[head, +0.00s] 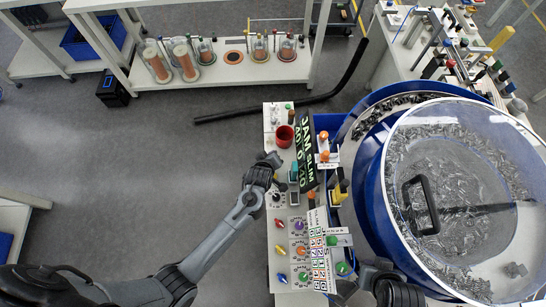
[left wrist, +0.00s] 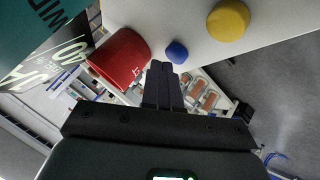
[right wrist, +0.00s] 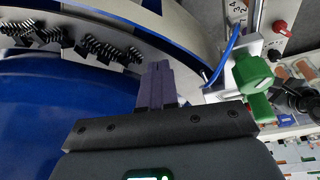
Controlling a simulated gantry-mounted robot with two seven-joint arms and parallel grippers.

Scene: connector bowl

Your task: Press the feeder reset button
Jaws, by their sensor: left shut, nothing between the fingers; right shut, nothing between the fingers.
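The control panel (head: 283,213) carries several knobs and buttons; I cannot tell by label which is the feeder reset button. My left gripper (head: 272,160) is shut and empty beside the panel's upper left edge, close to a red cylinder (head: 284,136). In the left wrist view my closed fingertips (left wrist: 160,68) are near the red cylinder (left wrist: 120,58), a small blue button (left wrist: 177,52) and a yellow button (left wrist: 228,20). In the right wrist view my right gripper (right wrist: 157,68) is shut and empty, near a green knob (right wrist: 254,73) and the blue feeder wall (right wrist: 60,120).
The large blue bowl feeder (head: 372,180) with a clear cover and many metal parts stands right of the panel. A black tube (head: 280,108) lies on the floor.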

